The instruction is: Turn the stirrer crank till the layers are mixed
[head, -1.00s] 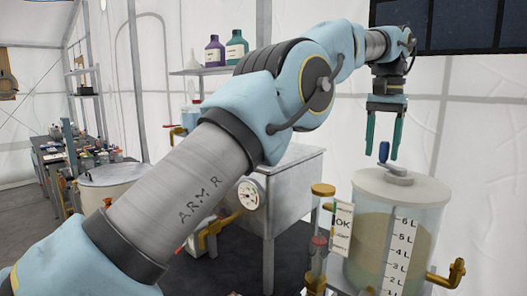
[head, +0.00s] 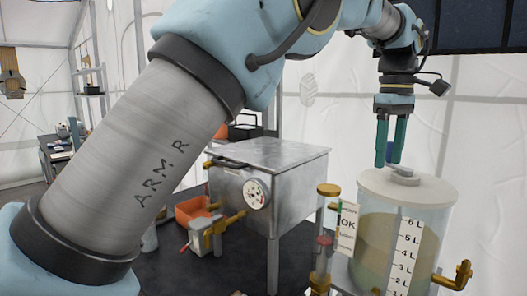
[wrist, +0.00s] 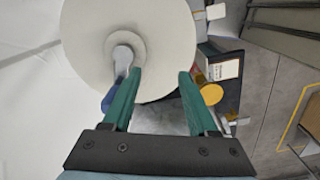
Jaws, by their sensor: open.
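The clear tank (head: 445,225) with a pale lid stands at the right in the head view, with a litre scale on its side. The crank's blue handle (wrist: 108,98) is partly hidden by the left finger and lies outside the jaws. My gripper (head: 390,162) is open, pointing down with its green fingers close over the lid beside the hub. Its jaws (wrist: 160,74) hold nothing.
A brass tap (head: 455,277) juts from the tank's right side. A metal box on legs (head: 270,155) with a dial is further left. The tent wall is behind.

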